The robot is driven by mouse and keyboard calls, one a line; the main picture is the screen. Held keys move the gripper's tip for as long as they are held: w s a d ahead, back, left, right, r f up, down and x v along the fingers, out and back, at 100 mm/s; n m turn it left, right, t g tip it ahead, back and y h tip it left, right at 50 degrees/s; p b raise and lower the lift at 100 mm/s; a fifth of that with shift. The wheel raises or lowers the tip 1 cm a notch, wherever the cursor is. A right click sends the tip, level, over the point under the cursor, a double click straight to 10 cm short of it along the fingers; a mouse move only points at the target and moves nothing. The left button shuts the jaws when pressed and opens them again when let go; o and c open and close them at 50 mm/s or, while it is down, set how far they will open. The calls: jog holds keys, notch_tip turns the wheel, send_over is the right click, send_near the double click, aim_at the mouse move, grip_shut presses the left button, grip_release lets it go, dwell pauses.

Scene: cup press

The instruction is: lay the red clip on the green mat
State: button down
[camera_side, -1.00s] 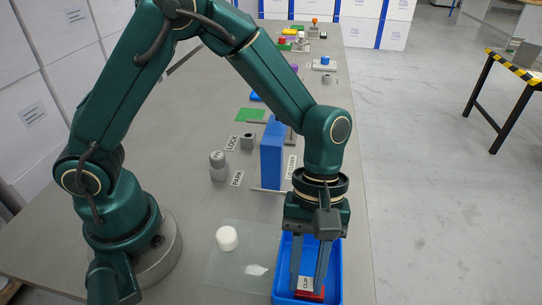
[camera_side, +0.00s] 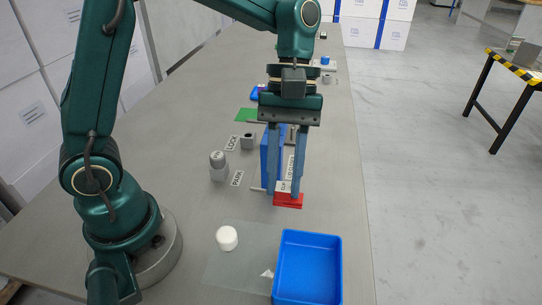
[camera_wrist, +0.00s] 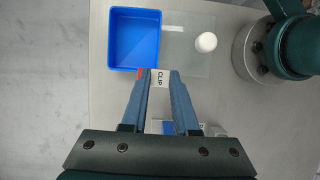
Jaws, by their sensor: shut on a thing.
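The red clip (camera_side: 288,201) is held between the fingertips of my gripper (camera_side: 284,186) in the side view, raised above the table. Its white label reads CLIP; in the wrist view the label (camera_wrist: 159,78) shows between my fingers, with a bit of red beside it. My gripper is shut on the clip. The green mat (camera_side: 247,115) lies farther back on the table, left of the blue upright block, and is partly hidden in the side view. I cannot see the mat in the wrist view.
The blue tray (camera_side: 309,236) stands empty at the front; it also shows in the wrist view (camera_wrist: 135,10). The blue upright block (camera_side: 268,160) is close behind my gripper. A white cylinder (camera_side: 227,238) stands on a clear sheet (camera_side: 222,270). Grey posts (camera_side: 218,167) stand left.

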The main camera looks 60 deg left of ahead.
jog(key=shift+w+a+r, duration=0.2)
jog(key=shift+a+r, duration=0.1)
jog(key=shift+a, duration=0.15)
jog(key=w+a+f+n+t, duration=0.2)
jog(key=w+a+n+t, duration=0.4)
jog(key=w+a+n, duration=1)
jog(key=s+a+r+n+y, duration=0.1)
jog(key=s+a+n+y, duration=0.15)
jog(key=a+n, duration=0.45)
jog(key=s+a+n+t+y, duration=0.1)
jog(key=s+a+n, duration=0.25)
jog(key=a, duration=0.75)
jog(key=s+a+r+n+y, duration=0.1)
jog(key=s+a+n, duration=0.2)
jog(key=a+n, duration=0.35)
jog(key=shift+m+y, duration=0.25)
jog(key=shift+m, duration=0.55)
jog(key=w+d+f, duration=0.1)
jog(key=w+f, duration=0.1)
jog(key=w, duration=0.1)
jog(key=w+d+f, duration=0.1)
jog(key=w+f, duration=0.1)
jog(key=w, duration=0.1)
jog(key=w+d+f, duration=0.1)
jog(key=w+f, duration=0.1)
jog(key=w, duration=0.1)
jog(key=shift+w+f, duration=0.35)
jog(key=shift+w, duration=0.05)
jog(key=shift+w+f, duration=0.1)
jog(key=shift+f, duration=1.95)
